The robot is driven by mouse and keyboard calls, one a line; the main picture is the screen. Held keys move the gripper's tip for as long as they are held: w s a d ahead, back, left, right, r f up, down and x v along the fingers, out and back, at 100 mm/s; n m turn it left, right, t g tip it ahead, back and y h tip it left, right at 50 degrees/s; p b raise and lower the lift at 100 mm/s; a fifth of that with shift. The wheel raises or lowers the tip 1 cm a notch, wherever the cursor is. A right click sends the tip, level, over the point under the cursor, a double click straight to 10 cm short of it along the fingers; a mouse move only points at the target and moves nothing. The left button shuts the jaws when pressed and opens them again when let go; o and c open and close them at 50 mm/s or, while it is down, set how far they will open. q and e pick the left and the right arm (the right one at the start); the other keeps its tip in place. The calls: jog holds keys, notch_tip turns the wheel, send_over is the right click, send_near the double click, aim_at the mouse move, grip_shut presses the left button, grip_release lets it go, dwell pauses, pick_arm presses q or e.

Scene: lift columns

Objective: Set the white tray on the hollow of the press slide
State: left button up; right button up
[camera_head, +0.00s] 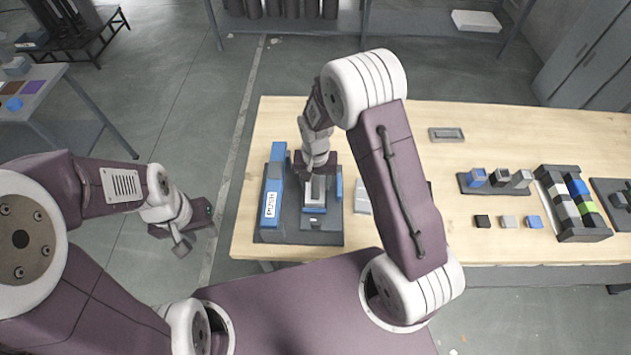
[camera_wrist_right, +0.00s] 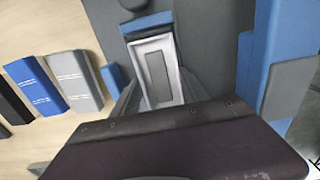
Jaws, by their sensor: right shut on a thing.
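The press (camera_head: 293,228) stands at the left end of the wooden table, with a blue side block (camera_head: 271,200) marked PUSH. My right gripper (camera_head: 315,187) is over the press, shut on the white tray (camera_head: 314,214). In the right wrist view the tray (camera_wrist_right: 174,88) is a white rim around a grey rectangle, with my grey fingers on both sides. Blue of the press slide (camera_wrist_right: 147,24) shows just beyond it. The hollow is hidden, and I cannot tell whether the tray touches the slide. My left gripper (camera_head: 195,227) is empty, off the table over the floor.
A grey box (camera_head: 362,196) lies beside the press; the wrist view also shows a blue box (camera_wrist_right: 36,86) there. A small grey tray (camera_head: 446,135), a block rack (camera_head: 573,203) and loose blocks (camera_head: 508,221) are further right. The blue side block (camera_wrist_right: 270,55) stands close beside my right gripper.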

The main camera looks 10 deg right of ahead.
jog(key=shift+f, duration=0.1)
jog(key=o, duration=1.5)
jog(key=shift+c, duration=0.2)
jog(key=o, duration=0.3)
notch_tip(320, 180, up, 7)
jog(key=p, duration=0.6)
